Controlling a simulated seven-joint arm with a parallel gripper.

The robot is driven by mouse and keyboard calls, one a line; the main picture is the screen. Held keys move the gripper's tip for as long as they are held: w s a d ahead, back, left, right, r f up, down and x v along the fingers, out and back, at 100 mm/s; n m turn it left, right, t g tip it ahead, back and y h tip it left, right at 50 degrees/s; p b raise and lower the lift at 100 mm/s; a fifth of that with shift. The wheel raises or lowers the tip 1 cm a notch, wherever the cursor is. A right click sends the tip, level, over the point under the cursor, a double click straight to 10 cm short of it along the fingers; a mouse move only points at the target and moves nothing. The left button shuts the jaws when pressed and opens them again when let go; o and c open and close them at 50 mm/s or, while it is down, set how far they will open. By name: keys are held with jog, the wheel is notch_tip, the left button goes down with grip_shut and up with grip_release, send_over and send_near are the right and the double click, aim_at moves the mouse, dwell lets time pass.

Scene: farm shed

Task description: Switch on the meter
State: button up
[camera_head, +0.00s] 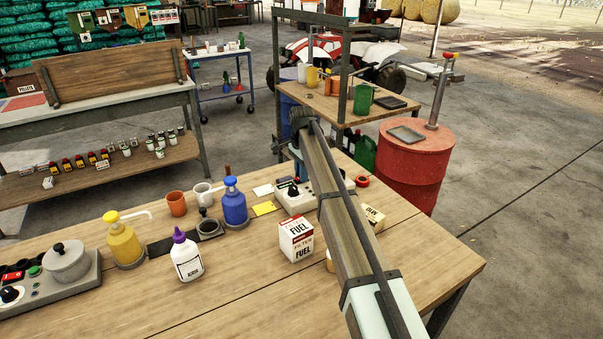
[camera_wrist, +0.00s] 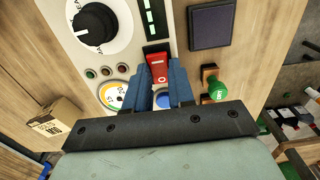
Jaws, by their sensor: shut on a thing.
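The meter (camera_head: 292,205) is a pale box with a black knob, on the workbench, partly hidden by my arm in the head view. In the wrist view its cream panel (camera_wrist: 125,42) carries a large black knob (camera_wrist: 94,24), a column of green bars, small round lamps, a coloured dial and a red switch (camera_wrist: 158,66). My gripper (camera_wrist: 156,78) is over the panel, with its blue fingers on either side of the red switch, shut on it. The switch's lower part is between the fingers, and its setting cannot be told.
A dark square (camera_wrist: 209,26) and a green knob (camera_wrist: 217,90) lie right of the switch. A fuel filter box (camera_head: 296,240) stands near the meter. A blue pump bottle (camera_head: 234,203), a yellow one (camera_head: 122,243) and a purple-capped bottle (camera_head: 186,258) stand left.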

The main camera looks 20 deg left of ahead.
jog(key=shift+s+a+t+h, duration=0.15)
jog(key=shift+t+h, duration=0.45)
grip_shut()
jog(key=o, duration=0.9)
grip_release()
jog(key=r, duration=0.4)
jog(key=s+a+r, duration=0.1)
jog(key=r, duration=0.8)
jog(key=shift+s+a+r, duration=0.15)
jog(key=shift+r, duration=0.2)
jog(key=g+y, duration=0.1)
send_near(296, 180)
jog(key=f, duration=0.2)
jog(key=w+d+f, duration=0.1)
jog(key=f, duration=0.2)
jog(key=w+f, duration=0.1)
jog(key=f, duration=0.1)
jog(key=shift+d+f, duration=0.35)
